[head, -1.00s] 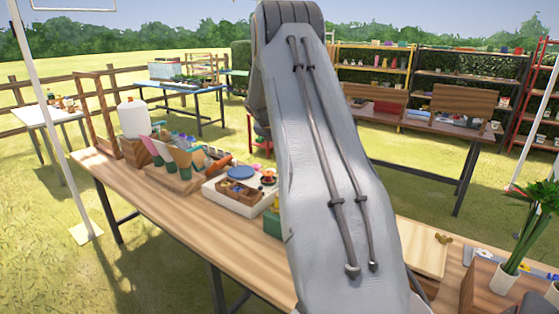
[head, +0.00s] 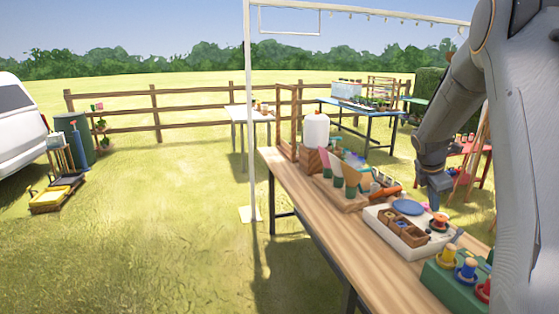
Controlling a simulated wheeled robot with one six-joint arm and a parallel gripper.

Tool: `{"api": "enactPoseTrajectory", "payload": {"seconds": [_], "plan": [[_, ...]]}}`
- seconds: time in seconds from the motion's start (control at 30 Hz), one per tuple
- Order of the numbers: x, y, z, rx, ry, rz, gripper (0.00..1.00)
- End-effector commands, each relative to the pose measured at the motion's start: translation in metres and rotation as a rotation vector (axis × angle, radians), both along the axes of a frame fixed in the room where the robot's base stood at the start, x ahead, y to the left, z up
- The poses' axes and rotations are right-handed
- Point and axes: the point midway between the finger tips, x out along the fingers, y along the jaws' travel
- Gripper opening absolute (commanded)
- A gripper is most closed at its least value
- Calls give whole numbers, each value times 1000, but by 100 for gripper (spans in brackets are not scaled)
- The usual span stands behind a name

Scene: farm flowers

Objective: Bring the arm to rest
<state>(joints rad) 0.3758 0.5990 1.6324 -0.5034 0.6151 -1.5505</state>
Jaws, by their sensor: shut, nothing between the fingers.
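My arm (head: 510,150) fills the right side of the head view. Its upper link stands near the picture's edge and its forearm slopes down to the left. My gripper (head: 434,203) points down at the arm's end, small and dark, in line with the items on the wooden table. It is shut and I see nothing held in it. Its fingertips are partly hard to make out against the table items.
The wooden table (head: 305,222) holds a white tray (head: 388,232) with a blue disc, a green block (head: 445,282) with coloured spools, cones in a rack and a white jug (head: 316,130). A white pole (head: 249,120) stands behind. Open grass lies left, near a white vehicle (head: 20,130).

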Motion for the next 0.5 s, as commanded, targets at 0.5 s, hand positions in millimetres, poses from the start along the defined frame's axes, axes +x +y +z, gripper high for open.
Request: {"api": "enactPoseTrajectory", "payload": {"seconds": [0.5], "plan": [[-205, 279, -42, 509, -217, -1095, 0]]}}
